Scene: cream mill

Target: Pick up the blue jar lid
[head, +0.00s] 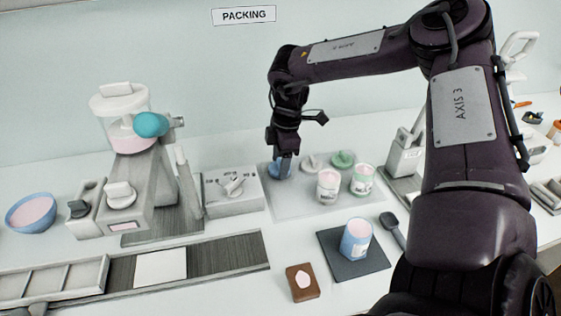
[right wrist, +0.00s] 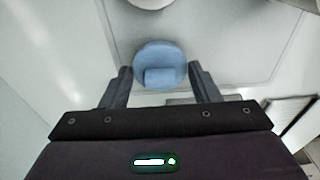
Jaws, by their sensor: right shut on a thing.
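The blue jar lid (head: 275,171) is at the left back of the grey tray (head: 283,211) in the head view, partly hidden by my right gripper (head: 284,170). In the right wrist view the round lid (right wrist: 160,55) with its raised grip lies between the two fingers of my right gripper (right wrist: 160,76). The right gripper is shut on the lid, pointing down. I cannot tell whether the lid still touches the tray. A blue jar with pink contents (head: 356,240) stands open on a dark mat (head: 335,262). My left gripper is not in view.
A grey lid (head: 312,163) and a green lid (head: 343,159) lie on the tray. A white jar (head: 328,187) and a green-banded jar (head: 362,181) stand in front of them. A control box (head: 232,190) is left of the tray. A dark spatula (head: 392,230) lies beside the mat.

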